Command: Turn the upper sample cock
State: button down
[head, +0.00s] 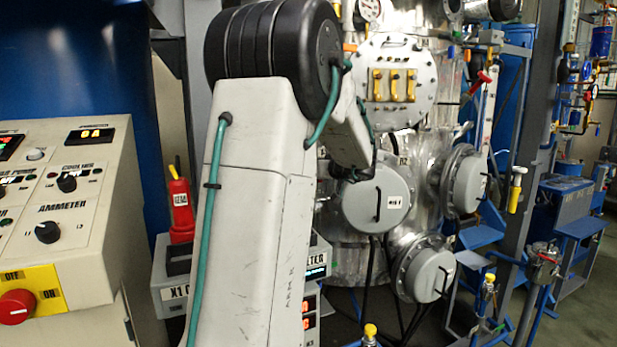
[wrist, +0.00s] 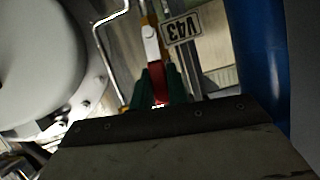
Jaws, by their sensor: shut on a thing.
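In the wrist view, a red cock handle (wrist: 158,77) sits between the two dark green fingers of my gripper (wrist: 160,90). The fingers are shut on it. A pale metal lever end with a small hole (wrist: 150,38) continues from the handle, away from the gripper. A tag reading V43 (wrist: 184,29), upside down in this view, is beside it. In the head view my arm covers the gripper and the held handle. Another red-handled lever (head: 480,82) shows to the right of the upper flange plate there; I cannot tell its valve number.
A bent thin pipe (wrist: 105,50) and a large round cover (wrist: 45,65) lie left of the fingers, and a blue post (wrist: 258,60) stands close on the right. In the head view, a control panel (head: 60,205) stands left and round hatches (head: 465,183) line the vessel.

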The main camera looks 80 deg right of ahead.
dwell(0.4)
jog(key=c, duration=1.4)
grip_release()
jog(key=shift+o, duration=0.2)
jog(key=v, duration=0.7)
jog(key=shift+s+a, duration=0.2)
jog(key=shift+a, duration=0.15)
jog(key=shift+r, duration=0.1)
